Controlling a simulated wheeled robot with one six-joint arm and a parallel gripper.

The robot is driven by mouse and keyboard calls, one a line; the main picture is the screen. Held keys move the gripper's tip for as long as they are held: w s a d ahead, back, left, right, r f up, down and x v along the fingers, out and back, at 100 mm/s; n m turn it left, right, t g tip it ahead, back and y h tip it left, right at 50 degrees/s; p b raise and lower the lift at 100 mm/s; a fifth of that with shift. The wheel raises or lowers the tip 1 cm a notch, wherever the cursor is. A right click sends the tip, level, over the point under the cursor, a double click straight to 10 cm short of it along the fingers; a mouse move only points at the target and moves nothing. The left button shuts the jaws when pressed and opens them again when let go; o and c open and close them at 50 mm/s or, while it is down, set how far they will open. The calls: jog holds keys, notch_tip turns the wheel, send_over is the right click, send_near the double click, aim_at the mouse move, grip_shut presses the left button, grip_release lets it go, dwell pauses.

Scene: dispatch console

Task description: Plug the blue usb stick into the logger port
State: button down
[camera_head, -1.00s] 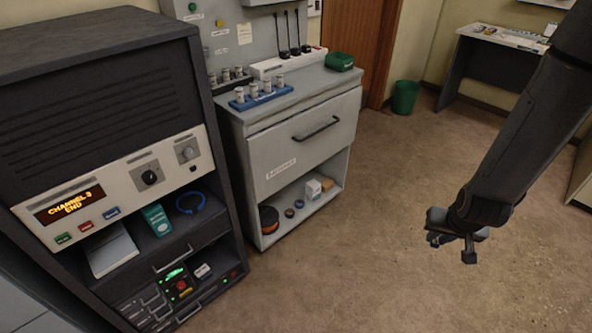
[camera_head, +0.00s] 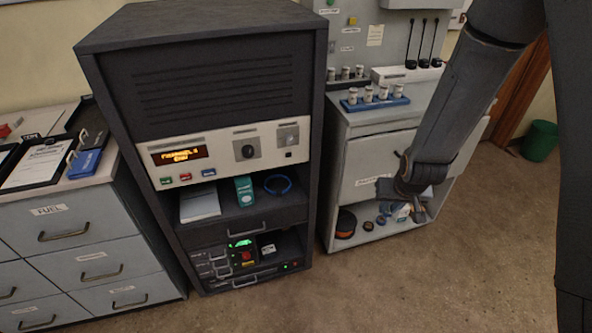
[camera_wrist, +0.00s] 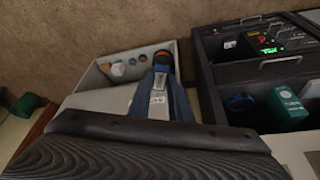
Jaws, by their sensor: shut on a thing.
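My gripper (camera_head: 401,211) hangs at the right, in front of the low grey cabinet, well apart from the dark rack (camera_head: 320,120). The rack's cream panel (camera_head: 222,160) has a lit amber display, two knobs, coloured buttons and a small dark opening (camera_head: 288,155) at the right. I cannot read which opening is labelled as the logger port.
The grey cabinet (camera_head: 372,165) carries a blue rack of jars (camera_head: 376,101). The rack's shelf holds a teal box (camera_head: 244,190) and a blue ring (camera_head: 278,184); a unit with a green light (camera_head: 240,243) sits below. Drawers stand at left. The floor in front is clear.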

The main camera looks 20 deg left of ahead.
aim_at(288, 153)
jog(key=w+a+r+n+b, duration=0.1)
jog(key=w+a+r, duration=0.1)
jog(key=a, duration=0.8)
jog(key=w+a+r+n+y+b, duration=0.1)
jog(key=w+a+r+n, duration=0.1)
jog(key=a, duration=0.8)
jog(key=w+a+r+n+b, duration=0.1)
jog(key=w+a, duration=0.1)
jog(key=a, duration=0.8)
jog(key=shift+w+r+n+g+y, duration=0.3)
jog(key=shift+w+r, duration=0.1)
jog(key=shift+w+a+r, duration=0.1)
jog(key=shift+w+a, duration=0.4)
jog(key=shift+w, duration=0.3)
dwell(1.3)
jog(key=c, duration=1.5)
grip_release()
jog(key=shift+c, duration=0.2)
